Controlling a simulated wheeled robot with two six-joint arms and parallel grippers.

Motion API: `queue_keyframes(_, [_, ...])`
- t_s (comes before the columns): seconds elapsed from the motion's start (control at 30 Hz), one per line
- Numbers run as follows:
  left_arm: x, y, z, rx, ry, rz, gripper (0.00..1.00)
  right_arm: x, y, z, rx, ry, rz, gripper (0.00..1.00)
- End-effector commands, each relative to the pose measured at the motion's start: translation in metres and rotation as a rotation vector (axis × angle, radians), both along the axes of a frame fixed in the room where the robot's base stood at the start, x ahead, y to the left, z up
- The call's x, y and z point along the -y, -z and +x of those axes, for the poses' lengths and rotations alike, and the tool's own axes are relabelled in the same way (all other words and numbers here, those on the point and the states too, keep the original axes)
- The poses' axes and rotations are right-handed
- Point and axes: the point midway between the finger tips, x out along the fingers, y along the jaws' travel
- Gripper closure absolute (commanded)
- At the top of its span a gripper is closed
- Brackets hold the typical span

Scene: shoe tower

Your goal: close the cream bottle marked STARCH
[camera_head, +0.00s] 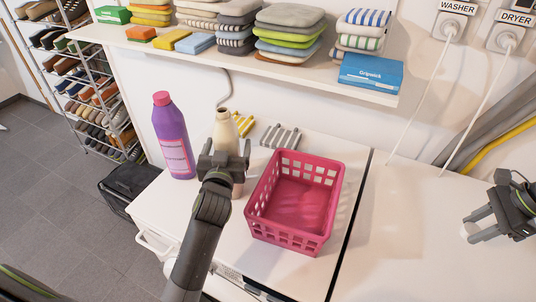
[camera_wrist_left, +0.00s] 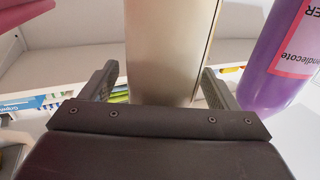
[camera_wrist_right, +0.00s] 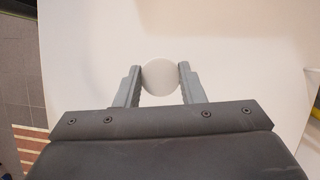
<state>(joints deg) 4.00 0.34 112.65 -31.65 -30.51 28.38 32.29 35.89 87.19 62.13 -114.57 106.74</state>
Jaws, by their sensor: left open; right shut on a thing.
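The cream bottle (camera_head: 225,127) stands upright on the white top, its dark open mouth facing up. Its STARCH marking cannot be seen. My left gripper (camera_head: 224,152) is open in front of it, fingers on either side of its body; in the left wrist view the bottle (camera_wrist_left: 168,50) rises between the fingertips (camera_wrist_left: 160,85). My right gripper (camera_head: 470,226), at the far right in the head view, is shut on a round whitish cap (camera_wrist_right: 160,77), which sits between its fingertips (camera_wrist_right: 160,80). The lower part of the bottle is hidden by my left gripper.
A purple bottle (camera_head: 171,138) with a pink label stands left of the cream bottle. A pink basket (camera_head: 287,237) stands to its right. Yellow pegs (camera_head: 243,125) and a grey rack (camera_head: 281,136) lie behind. A shelf (camera_head: 235,53) with folded towels hangs above. The right white top (camera_head: 400,240) is clear.

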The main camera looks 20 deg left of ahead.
Motion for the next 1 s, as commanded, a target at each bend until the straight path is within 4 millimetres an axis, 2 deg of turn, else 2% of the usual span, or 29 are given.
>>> queue_keyframes(0.07, [0.0, 0.0, 0.0, 0.0, 0.0, 0.0, 0.22, 0.0, 0.0, 0.0, 0.0, 0.0, 0.0, 0.85])
queue_keyframes(0.67, [0.001, -0.003, 0.0, 0.008, 0.002, 0.001, 1.0, 0.0, 0.0, 0.0, 0.0, 0.0, 0.0, 0.85])
queue_keyframes(0.87, [0.0, -0.005, 0.001, 0.009, 0.002, 0.001, 1.0, 0.0, 0.0, 0.0, 0.0, 0.0, 0.0, 0.85])
queue_keyframes(1.0, [0.0, -0.016, 0.001, 0.012, 0.001, 0.001, 1.0, 0.0, -0.001, 0.0, 0.0, 0.0, 0.0, 0.85])
